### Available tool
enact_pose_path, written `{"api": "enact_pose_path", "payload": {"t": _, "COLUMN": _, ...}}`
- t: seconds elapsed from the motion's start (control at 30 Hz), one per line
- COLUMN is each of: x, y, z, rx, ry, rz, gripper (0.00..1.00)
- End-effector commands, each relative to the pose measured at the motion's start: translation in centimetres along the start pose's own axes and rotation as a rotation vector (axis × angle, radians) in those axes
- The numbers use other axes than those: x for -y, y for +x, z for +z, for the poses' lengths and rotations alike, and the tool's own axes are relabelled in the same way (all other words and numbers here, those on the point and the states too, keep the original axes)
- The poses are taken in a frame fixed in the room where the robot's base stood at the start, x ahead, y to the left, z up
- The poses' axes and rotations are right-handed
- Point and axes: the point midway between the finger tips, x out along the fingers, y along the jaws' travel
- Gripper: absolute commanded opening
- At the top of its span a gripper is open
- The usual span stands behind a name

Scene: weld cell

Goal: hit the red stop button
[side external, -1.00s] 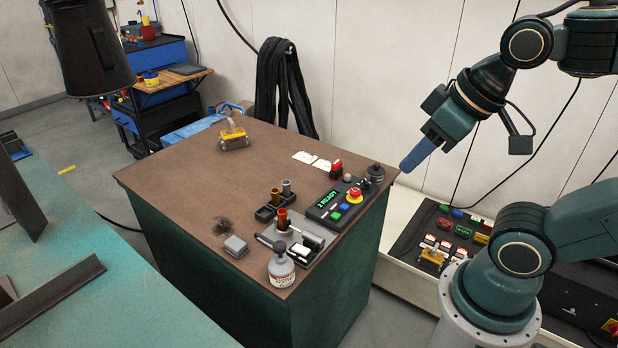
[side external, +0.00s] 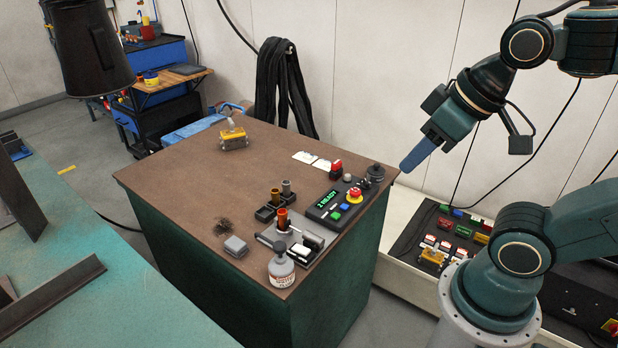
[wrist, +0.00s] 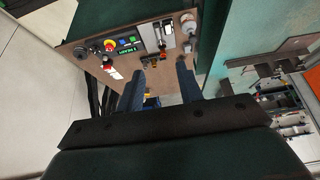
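The red stop button (side external: 355,194) sits on a yellow collar at the end of a black control box (side external: 325,208) with a green "READY" display, on the brown-topped cabinet. In the wrist view the red button (wrist: 109,45) shows at upper left, beside the display. My gripper (side external: 410,163) is in the air beyond the cabinet's right edge, to the right of the button and apart from it. In the wrist view my gripper (wrist: 158,75) has its two blue fingers spread with nothing between them. The side view shows only one finger clearly.
Another red-topped part (side external: 336,166), a dark round knob (side external: 376,172) and white cards (side external: 304,157) are near the box. A white bottle (side external: 281,268) and a tray with small parts (side external: 302,254) stand at the front. The cabinet top's left half (side external: 185,185) is mostly clear.

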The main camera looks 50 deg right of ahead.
Motion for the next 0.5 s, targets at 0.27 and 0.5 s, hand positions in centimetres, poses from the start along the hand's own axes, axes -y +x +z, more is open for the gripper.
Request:
{"api": "enact_pose_path", "payload": {"t": 0.27, "x": 0.0, "y": 0.0, "z": 0.0, "rx": 0.0, "ry": 0.0, "rz": 0.0, "gripper": 0.0}}
{"api": "enact_pose_path", "payload": {"t": 0.5, "x": 0.0, "y": 0.0, "z": 0.0, "rx": 0.0, "ry": 0.0, "rz": 0.0, "gripper": 0.0}}
